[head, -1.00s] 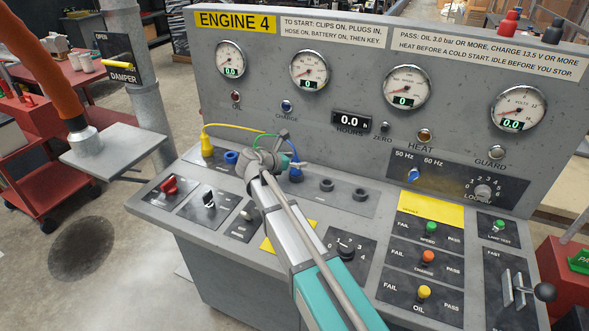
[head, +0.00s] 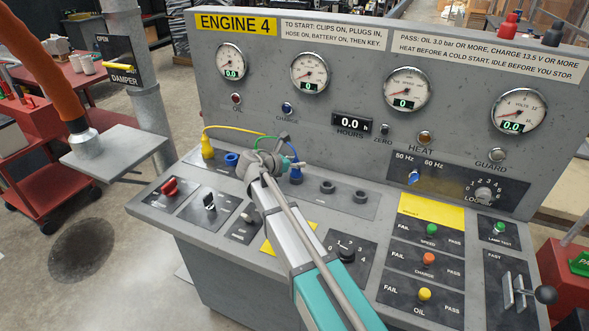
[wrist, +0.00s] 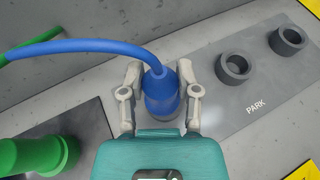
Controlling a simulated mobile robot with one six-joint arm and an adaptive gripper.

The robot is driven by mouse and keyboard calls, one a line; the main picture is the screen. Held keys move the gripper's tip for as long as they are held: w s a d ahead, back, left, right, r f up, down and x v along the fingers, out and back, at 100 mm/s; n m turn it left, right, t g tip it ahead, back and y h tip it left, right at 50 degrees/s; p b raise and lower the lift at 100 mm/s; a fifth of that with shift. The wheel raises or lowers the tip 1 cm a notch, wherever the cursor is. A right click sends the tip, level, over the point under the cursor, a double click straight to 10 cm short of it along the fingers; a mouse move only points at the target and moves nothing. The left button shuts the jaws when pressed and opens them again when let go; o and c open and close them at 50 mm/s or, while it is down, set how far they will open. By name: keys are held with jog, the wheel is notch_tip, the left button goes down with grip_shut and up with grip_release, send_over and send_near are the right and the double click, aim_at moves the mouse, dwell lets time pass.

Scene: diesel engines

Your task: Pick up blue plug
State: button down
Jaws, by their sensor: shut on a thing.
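The blue plug (wrist: 160,94) stands between the two grey fingers of my gripper (wrist: 159,76) in the wrist view, and they are shut on it. Its blue cable (wrist: 75,46) leaves the top and curves to the left. The blue plug (head: 296,175) also shows in the head view, at the right of my gripper (head: 287,163), over the console's rear row. My gripper hides part of it there. I cannot tell whether its lower end still sits in a socket.
Two empty dark sockets (wrist: 233,67) marked PARK lie to the right. A green plug (wrist: 38,157) is at lower left in the wrist view. A yellow plug (head: 207,147) and a blue-ringed socket (head: 231,158) are farther left. The gauge panel (head: 350,95) rises behind.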

jog(key=shift+r, duration=0.1)
jog(key=shift+r+p, duration=1.25)
jog(key=shift+p, duration=0.1)
jog(key=s+a+r+p, duration=0.5)
jog(key=s+r+p, duration=0.5)
jog(key=s, duration=0.3)
jog(key=shift+r, duration=0.15)
jog(key=shift+s, duration=0.1)
